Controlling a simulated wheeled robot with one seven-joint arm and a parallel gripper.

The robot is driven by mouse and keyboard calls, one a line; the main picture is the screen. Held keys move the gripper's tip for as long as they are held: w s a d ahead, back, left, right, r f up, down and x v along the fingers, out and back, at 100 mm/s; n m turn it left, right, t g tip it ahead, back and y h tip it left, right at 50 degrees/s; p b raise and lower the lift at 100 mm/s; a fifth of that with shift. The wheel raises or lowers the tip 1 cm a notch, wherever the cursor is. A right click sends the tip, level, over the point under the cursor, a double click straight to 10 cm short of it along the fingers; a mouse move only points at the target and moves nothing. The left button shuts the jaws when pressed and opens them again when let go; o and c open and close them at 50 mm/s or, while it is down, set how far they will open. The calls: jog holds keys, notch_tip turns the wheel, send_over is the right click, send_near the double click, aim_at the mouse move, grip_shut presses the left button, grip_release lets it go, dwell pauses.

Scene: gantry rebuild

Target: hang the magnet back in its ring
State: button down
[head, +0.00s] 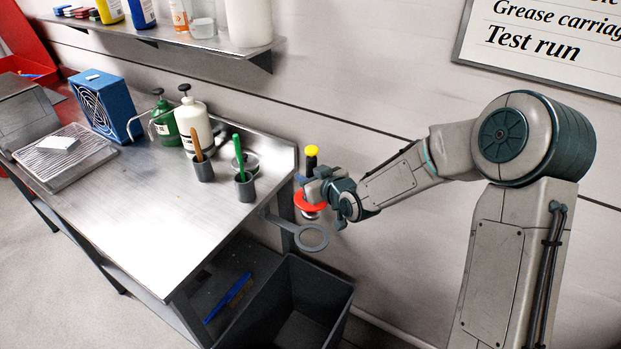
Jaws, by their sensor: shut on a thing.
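The magnet (309,204) is an upright tool with a yellow knob on top, a red disc low down and a grey foot under the disc. My gripper (322,188) is shut on it around the middle, between the knob and the disc, and partly hides its shaft. The ring (312,238) is a flat grey hoop on an arm from the right end of the steel bench. It looks empty. The magnet appears just above and behind the ring in the picture, apart from it. The exact height gap cannot be told.
The steel bench (140,215) has a raised right edge. Two cups (245,187) with brushes or tools stand near that edge, beside oil cans (194,122). An open dark bin (300,300) stands on the floor below the ring. The wall (380,100) is close behind my arm.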

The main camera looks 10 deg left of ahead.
aim_at(309, 215)
jog(key=shift+f, duration=0.15)
jog(key=shift+f+b, duration=1.75)
jog(key=shift+f, duration=1.6)
notch_tip(309, 215, down, 8)
jog(key=b, duration=0.8)
jog(key=shift+r, duration=0.1)
jog(key=shift+f+b, duration=0.5)
jog(key=shift+b, duration=0.2)
jog(key=c, duration=1.1)
grip_release()
jog(key=shift+d, duration=0.1)
jog(key=v, duration=1.3)
jog(key=shift+s+d+r, duration=0.1)
jog(key=shift+s+d, duration=0.1)
jog(key=shift+s, duration=0.1)
